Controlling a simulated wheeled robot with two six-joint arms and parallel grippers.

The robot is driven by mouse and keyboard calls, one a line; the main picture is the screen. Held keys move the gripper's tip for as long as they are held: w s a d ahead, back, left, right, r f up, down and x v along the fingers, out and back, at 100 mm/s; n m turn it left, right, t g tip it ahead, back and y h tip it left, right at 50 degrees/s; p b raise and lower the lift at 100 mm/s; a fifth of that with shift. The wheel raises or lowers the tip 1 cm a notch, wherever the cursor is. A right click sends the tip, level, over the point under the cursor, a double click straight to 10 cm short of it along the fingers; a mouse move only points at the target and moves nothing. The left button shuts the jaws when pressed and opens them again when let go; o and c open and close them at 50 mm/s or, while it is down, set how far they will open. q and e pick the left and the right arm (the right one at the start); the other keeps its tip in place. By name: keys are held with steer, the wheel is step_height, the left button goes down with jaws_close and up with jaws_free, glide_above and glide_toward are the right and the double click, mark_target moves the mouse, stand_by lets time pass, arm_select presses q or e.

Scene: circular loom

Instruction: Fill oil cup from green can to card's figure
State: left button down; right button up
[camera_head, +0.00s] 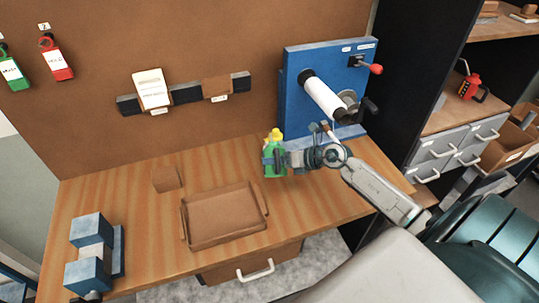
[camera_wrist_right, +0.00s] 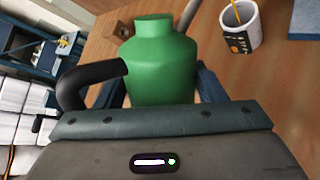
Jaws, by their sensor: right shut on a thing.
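My right gripper (camera_head: 274,160) is shut on the green can (camera_head: 275,164) and holds it in front of the blue loom panel (camera_head: 300,70). The can has a yellow top in the head view. In the right wrist view the green can (camera_wrist_right: 160,65) is between the fingers, with a black handle to its left. A white card (camera_head: 151,88) hangs on the wall rail; its writing is too small to read. A white cup (camera_wrist_right: 239,28) with a dark label stands on the wood in the wrist view; I cannot tell whether it is the oil cup. My left gripper is out of view.
An open brown tray (camera_head: 226,242) and a small brown block (camera_head: 166,178) are on the wooden table. A blue stand (camera_head: 88,269) is at the front left. A white roll (camera_head: 325,97) and red-knobbed lever (camera_head: 375,69) stick out from the panel. A red can (camera_head: 469,86) sits on the right shelf.

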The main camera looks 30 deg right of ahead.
steer(key=f+b, duration=0.1)
steer(key=b, duration=0.1)
steer(key=shift+s+f+n+t+b, duration=0.1)
steer(key=shift+f+n+t+b, duration=0.2)
steer(key=shift+t, duration=0.1)
steer(key=shift+f+b, duration=0.1)
steer(key=shift+b, duration=0.2)
stand_by(0.8)
